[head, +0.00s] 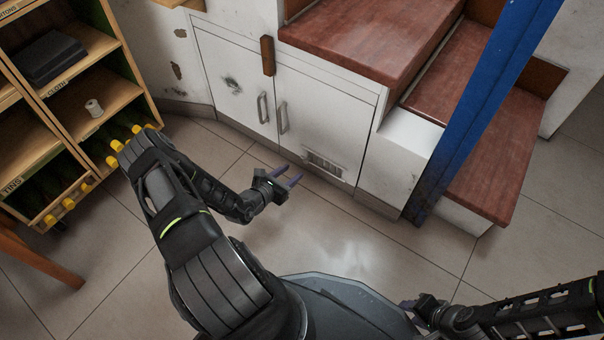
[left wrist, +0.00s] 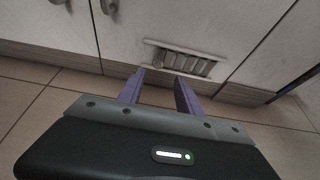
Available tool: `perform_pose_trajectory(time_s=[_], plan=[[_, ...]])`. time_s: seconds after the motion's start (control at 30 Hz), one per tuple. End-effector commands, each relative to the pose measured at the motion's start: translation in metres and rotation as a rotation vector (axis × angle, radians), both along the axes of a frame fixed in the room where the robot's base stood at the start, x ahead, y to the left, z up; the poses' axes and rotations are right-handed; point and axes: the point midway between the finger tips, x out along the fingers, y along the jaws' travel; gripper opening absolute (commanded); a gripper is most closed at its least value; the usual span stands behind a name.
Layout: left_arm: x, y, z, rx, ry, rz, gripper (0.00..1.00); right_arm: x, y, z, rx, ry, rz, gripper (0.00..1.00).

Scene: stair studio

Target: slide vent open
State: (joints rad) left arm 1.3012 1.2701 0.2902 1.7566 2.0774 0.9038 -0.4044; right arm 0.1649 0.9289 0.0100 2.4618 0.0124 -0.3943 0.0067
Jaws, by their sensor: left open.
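The vent (head: 324,164) is a small slatted grille low on the right white cabinet door under the stairs. It also shows in the left wrist view (left wrist: 186,62), with a pale frame, upright slats and a small rounded piece near its left end. Whether its slots are open is too small to tell. My left gripper (head: 294,175) is open and empty, its purple fingers pointing at the vent but apart from it. Its fingertips (left wrist: 163,74) show just below the vent in the left wrist view. My right gripper (head: 406,305) is at the lower right, far from the vent; its fingers are unclear.
The cabinet doors carry two metal handles (head: 283,117) left of the vent. Red-brown stair treads (head: 480,170) and a blue post (head: 485,110) stand to the right. A wooden shelf (head: 100,70) stands at the left. The tiled floor before the cabinet is clear.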

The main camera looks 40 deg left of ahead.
Motion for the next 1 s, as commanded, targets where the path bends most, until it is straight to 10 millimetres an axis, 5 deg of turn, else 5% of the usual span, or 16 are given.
perform_pose_trajectory(time_s=[0.47, 1.0], plan=[[0.005, 0.003, -0.004, 0.000, -0.002, 0.011, 0.41, 0.001, 0.000, -0.004, 0.001, -0.001, 0.000, 0.36], [0.069, 0.004, -0.031, 0.001, -0.001, 0.009, 0.41, 0.006, -0.002, -0.036, 0.008, -0.004, -0.003, 0.36]])
